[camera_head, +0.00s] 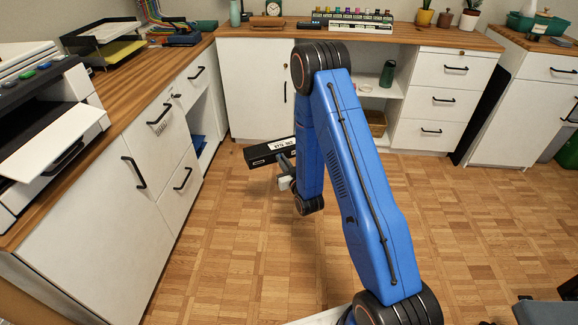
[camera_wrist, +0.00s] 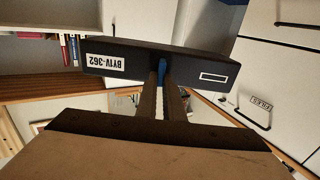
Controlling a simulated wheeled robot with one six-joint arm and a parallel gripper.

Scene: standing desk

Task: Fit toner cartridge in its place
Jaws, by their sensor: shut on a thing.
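The toner cartridge (camera_head: 262,154) is a long black bar with a white label, held above the floor in front of the left cabinets in the head view. In the wrist view the cartridge (camera_wrist: 200,68) spans the picture, with the label "BYIV-362" upside down at its left and a blue part at its middle. My gripper (camera_head: 286,166) is shut on it near its middle; its fingers (camera_wrist: 163,90) show in the wrist view. The printer (camera_head: 45,125) stands on the left counter with a white panel sticking out. The cartridge's slot cannot be made out.
The left counter (camera_head: 150,75) has drawers and a cabinet below it, with handles sticking out. A paper tray (camera_head: 100,40) stands farther back on it. The back counter (camera_head: 400,38) carries a clock and a row of small bottles. The wooden floor (camera_head: 230,250) is clear.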

